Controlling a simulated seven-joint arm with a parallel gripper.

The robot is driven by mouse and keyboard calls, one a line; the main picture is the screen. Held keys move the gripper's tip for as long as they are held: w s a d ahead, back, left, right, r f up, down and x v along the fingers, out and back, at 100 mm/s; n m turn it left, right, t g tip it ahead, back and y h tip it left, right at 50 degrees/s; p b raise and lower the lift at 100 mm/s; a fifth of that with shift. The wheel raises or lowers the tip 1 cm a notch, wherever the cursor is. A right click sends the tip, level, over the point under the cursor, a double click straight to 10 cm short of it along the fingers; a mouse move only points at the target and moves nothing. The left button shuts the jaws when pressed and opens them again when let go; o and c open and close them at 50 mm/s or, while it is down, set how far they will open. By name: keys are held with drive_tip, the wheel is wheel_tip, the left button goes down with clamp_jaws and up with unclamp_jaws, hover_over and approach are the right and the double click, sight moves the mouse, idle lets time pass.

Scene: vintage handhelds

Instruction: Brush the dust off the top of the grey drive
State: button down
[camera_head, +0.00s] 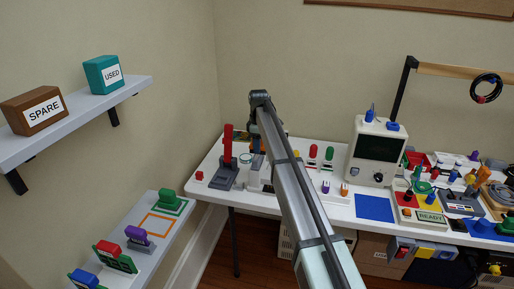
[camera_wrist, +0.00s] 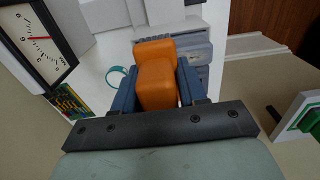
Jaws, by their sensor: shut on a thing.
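In the wrist view my gripper (camera_wrist: 156,82) is shut on a chunky orange handle (camera_wrist: 156,70), one dark blue finger on each side. It looks like the brush; any bristles are hidden beneath it. The grey drive (camera_wrist: 195,48) lies beyond and below the orange handle, with slots on its front, partly covered by the handle. I cannot tell whether the brush touches the drive, and no dust is visible. In the head view a pale grey box, likely the drive (camera_head: 254,180), shows left of my arm, which hides much of my gripper and the brush.
A red-handled lever stand (camera_head: 226,170) rises just left of the drive. A dial gauge (camera_wrist: 38,38) and a teal ring (camera_wrist: 116,77) show in the wrist view. A cream monitor (camera_head: 376,150) and crowded parts stand to the right. A blue mat (camera_head: 374,208) is clear.

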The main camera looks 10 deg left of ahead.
drive_tip(key=shift+w, duration=0.55)
drive_tip(key=shift+s, duration=0.1)
drive_tip(key=shift+s+r, duration=0.1)
drive_tip(key=shift+s, duration=2.65)
drive_tip(key=shift+w, duration=2.85)
drive_tip(key=shift+f, duration=0.2)
drive_tip(key=shift+s, duration=0.2)
